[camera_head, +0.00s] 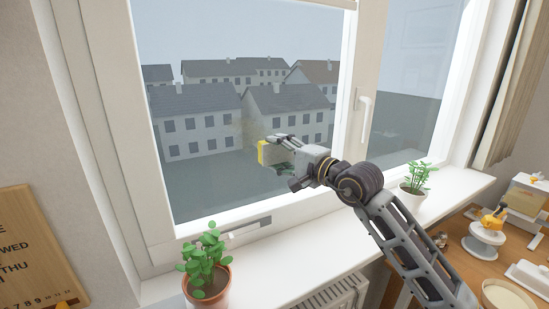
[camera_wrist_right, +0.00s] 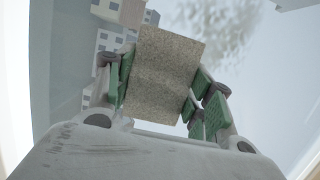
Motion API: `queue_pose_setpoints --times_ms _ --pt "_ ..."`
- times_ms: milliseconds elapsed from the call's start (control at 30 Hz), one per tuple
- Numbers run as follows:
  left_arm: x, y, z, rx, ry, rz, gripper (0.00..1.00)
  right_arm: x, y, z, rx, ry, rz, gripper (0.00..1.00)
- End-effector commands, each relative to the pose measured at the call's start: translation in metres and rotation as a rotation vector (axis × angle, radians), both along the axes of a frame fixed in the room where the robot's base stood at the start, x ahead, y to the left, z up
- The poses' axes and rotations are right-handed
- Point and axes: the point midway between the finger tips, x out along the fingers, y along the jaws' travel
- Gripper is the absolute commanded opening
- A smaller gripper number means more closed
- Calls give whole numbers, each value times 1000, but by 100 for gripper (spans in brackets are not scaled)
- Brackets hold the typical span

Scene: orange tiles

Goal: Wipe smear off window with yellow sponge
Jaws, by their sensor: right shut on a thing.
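The yellow sponge (camera_head: 262,153) shows its yellow face at the left of my right gripper (camera_head: 284,150) in the head view. My right gripper is shut on it in front of the window (camera_head: 205,185). In the right wrist view the sponge shows a speckled grey-brown side (camera_wrist_right: 160,75) between the green finger pads of my right gripper (camera_wrist_right: 160,90). A mottled grey smear (camera_wrist_right: 218,25) is on the glass, above and right of the sponge in that view. I cannot tell whether the sponge touches the glass. My left gripper is not in view.
A potted plant (camera_head: 207,265) stands on the white sill (camera_head: 285,262) at front left, and another potted plant (camera_head: 416,178) stands at the right. The window handle (camera_head: 365,115) sticks out on the frame. A wooden table (camera_head: 455,255) with dishes is at the right.

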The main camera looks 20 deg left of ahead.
Motion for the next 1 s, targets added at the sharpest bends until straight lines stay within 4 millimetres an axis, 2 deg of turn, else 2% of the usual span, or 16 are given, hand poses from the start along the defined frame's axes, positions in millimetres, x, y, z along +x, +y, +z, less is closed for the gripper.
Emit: queue_pose_setpoints --times_ms 100,533,1000 --pt "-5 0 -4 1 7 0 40 6 -4 -1 0 1 -6 18" --pt "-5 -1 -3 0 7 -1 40 7 -5 0 -2 3 -7 18" --pt "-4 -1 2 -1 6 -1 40 5 -6 21 1 0 -5 18"
